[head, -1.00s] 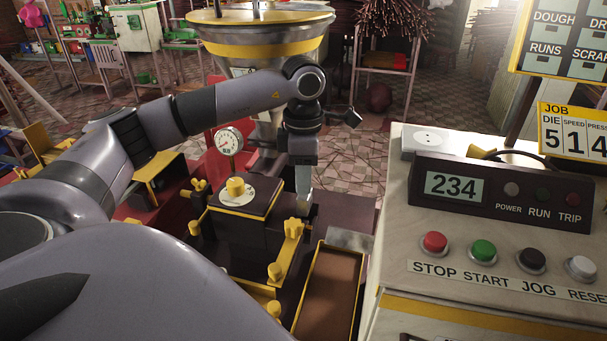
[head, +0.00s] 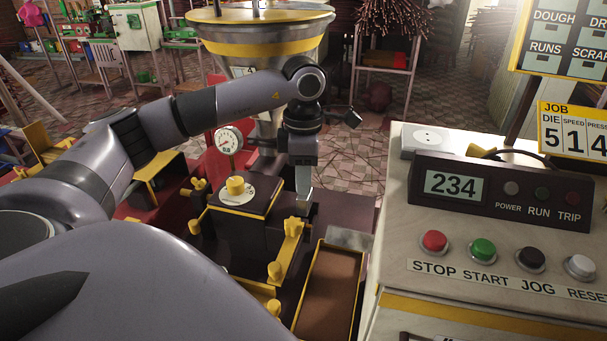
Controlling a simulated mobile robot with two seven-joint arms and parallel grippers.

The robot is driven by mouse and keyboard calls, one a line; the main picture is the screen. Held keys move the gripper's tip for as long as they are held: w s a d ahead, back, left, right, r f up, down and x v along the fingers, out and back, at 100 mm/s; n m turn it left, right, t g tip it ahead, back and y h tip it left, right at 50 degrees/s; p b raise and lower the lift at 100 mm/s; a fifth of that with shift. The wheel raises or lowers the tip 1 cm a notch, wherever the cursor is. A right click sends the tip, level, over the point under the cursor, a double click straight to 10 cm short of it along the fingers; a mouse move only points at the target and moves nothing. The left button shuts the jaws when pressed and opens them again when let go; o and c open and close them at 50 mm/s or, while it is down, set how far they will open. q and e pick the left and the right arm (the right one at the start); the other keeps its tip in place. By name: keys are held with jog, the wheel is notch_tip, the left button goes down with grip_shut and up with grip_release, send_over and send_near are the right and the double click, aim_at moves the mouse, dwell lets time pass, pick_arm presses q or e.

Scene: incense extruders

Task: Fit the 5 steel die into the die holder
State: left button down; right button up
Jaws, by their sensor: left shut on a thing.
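My left gripper (head: 303,203) points down at the right rear side of the dark extruder block (head: 245,235), which has yellow clamps and a round dial on top. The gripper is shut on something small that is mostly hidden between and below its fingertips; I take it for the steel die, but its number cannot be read. The die holder opening cannot be made out and seems to be hidden by the block and the fingers. My right gripper is not in view.
A tray with a yellow rim (head: 358,290) lies right of the block. The control console (head: 480,250) with a 234 display stands at the right. A pressure gauge (head: 229,140) and a steel hopper (head: 262,45) stand behind the block. A job board (head: 572,130) shows die 5.

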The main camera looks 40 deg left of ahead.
pick_arm(q)
jog(key=shift+f+b, duration=1.45)
jog(key=shift+f, duration=0.8)
dwell(0.9)
jog(key=c, duration=0.8)
grip_release()
notch_tip(320, 180, up, 7)
jog(key=shift+r, duration=0.15)
jog(key=shift+s, duration=0.1)
